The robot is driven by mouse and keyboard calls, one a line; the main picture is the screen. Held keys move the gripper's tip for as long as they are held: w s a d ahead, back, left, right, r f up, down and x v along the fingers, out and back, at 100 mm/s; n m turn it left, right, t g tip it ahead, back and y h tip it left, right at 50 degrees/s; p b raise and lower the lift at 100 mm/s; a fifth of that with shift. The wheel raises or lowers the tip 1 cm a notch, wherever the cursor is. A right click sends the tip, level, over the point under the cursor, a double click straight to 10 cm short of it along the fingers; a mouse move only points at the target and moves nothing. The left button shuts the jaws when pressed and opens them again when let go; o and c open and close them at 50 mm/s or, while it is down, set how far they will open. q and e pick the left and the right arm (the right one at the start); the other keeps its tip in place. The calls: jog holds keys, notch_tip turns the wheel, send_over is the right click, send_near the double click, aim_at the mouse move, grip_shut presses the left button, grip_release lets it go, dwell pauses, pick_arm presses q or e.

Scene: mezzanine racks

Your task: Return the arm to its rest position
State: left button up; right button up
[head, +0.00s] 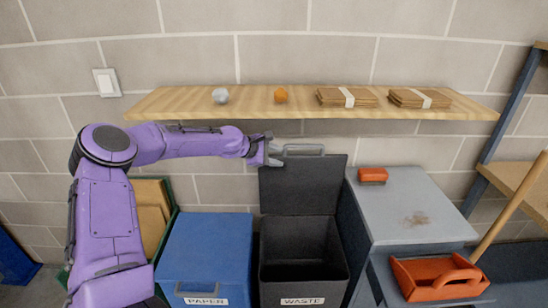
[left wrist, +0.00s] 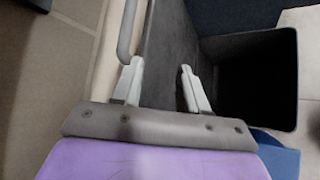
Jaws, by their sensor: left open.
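My left gripper (head: 274,154) is at the end of my purple left arm, which reaches in from the left below the wooden shelf. It is beside the handle (head: 303,149) at the top of the raised lid (head: 300,189) of the black waste bin (head: 303,249). In the left wrist view its two fingers (left wrist: 160,85) are spread apart with nothing between them, and the lid's dark face lies beyond them. The handle (left wrist: 127,32) shows close to the left finger; I cannot tell whether they touch. The bin is open and looks empty. My right gripper is not in view.
A wooden shelf (head: 170,103) above holds a grey ball (head: 220,95), an orange ball (head: 281,94) and cardboard bundles (head: 347,97). A closed blue paper bin (head: 206,250) stands left. A grey cabinet (head: 410,200) with a red block (head: 373,175) and an orange tote (head: 437,276) are at right.

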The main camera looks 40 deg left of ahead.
pick_arm(q)
jog(key=shift+s, duration=0.3)
dwell(0.4)
jog(key=s+d+f+m+g+y+b, duration=0.1)
jog(key=s+d+f+m+y, duration=0.3)
jog(key=d+f, duration=0.45)
jog(key=s+d+f+m+g+y+b, duration=0.1)
jog(key=s+d+f+m+y, duration=0.1)
jog(key=s+d+f+m, duration=0.65)
jog(key=s+d+f+m+g, duration=0.1)
jog(key=s+f+g, duration=0.1)
jog(key=s+f, duration=0.4)
jog(key=s+d+f+m+g+b, duration=0.1)
jog(key=s+f, duration=0.5)
jog(key=s, duration=0.6)
jog(key=s+d+f+m+g+b, duration=0.1)
jog(key=s+d+f+m+g, duration=0.1)
jog(key=s+f, duration=0.4)
jog(key=s+d, duration=0.1)
jog(key=s, duration=0.2)
jog(key=shift+s+g, duration=0.25)
jog(key=shift+g, duration=0.15)
